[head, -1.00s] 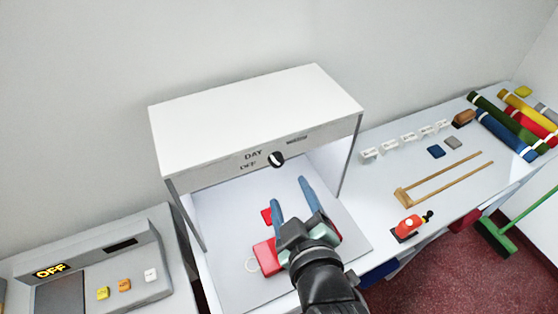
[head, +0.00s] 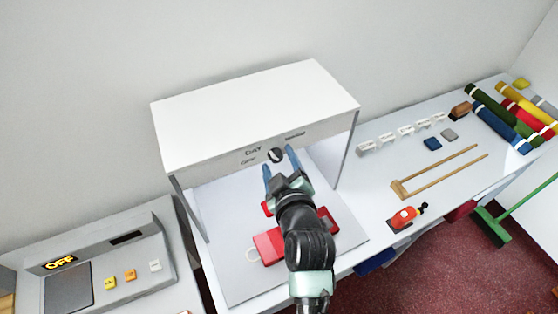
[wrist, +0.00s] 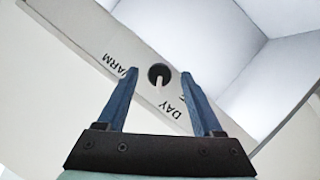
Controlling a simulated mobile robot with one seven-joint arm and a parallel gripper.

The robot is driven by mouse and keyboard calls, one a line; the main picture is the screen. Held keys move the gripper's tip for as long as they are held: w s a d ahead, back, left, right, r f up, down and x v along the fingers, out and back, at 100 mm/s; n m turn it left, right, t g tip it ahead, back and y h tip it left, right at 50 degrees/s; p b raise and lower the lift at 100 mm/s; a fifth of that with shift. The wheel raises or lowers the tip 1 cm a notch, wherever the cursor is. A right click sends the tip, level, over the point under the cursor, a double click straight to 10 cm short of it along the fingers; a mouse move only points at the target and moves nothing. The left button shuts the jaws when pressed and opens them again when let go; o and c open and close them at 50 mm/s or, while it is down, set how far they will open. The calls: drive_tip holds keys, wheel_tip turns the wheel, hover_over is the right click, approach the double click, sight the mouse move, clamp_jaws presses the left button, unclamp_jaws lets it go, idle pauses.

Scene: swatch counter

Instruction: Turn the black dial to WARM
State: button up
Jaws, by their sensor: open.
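The black dial (head: 275,155) is on the front strip of the white light booth (head: 250,110). Its white pointer line shows. In the wrist view the black dial (wrist: 155,68) appears upside down, and its pointer is toward the DAY label (wrist: 171,108). The WARM label (wrist: 120,66) is to one side of it; in the head view it is up and right of the dial, too small to read. My gripper (head: 279,159) is open, its blue fingers reaching toward the dial. In the wrist view my gripper (wrist: 158,74) frames the dial, fingers apart from it.
Red items (head: 268,246) lie on the booth floor under my arm. A grey panel (head: 160,250) reading OFF stands at left. A blank wall stands behind.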

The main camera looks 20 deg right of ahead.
drive_tip(key=shift+c, duration=0.3)
clamp_jaws()
drive_tip(key=shift+m, duration=0.3)
drive_tip(key=shift+d+r+m+y+b, duration=0.1)
drive_tip(key=shift+m+y+b, duration=0.1)
drive_tip(key=shift+m+y, duration=0.3)
drive_tip(key=shift+d+m+y+b, duration=0.15)
drive_tip(key=shift+m+y, duration=0.15)
drive_tip(key=shift+m, duration=0.3)
drive_tip(key=shift+d+m+g+y+b, duration=0.1)
drive_tip(key=shift+m+g+y+b, duration=0.3)
drive_tip(key=shift+m+y, duration=0.7)
drive_tip(key=m+y+b, duration=0.1)
drive_tip(key=m, duration=0.1)
drive_tip(key=m+y+b, duration=0.1)
drive_tip(key=m, duration=0.1)
drive_tip(key=shift+d+m+t+y, duration=0.2)
drive_tip(key=shift+m+t+y, duration=0.1)
drive_tip(key=shift+y, duration=0.1)
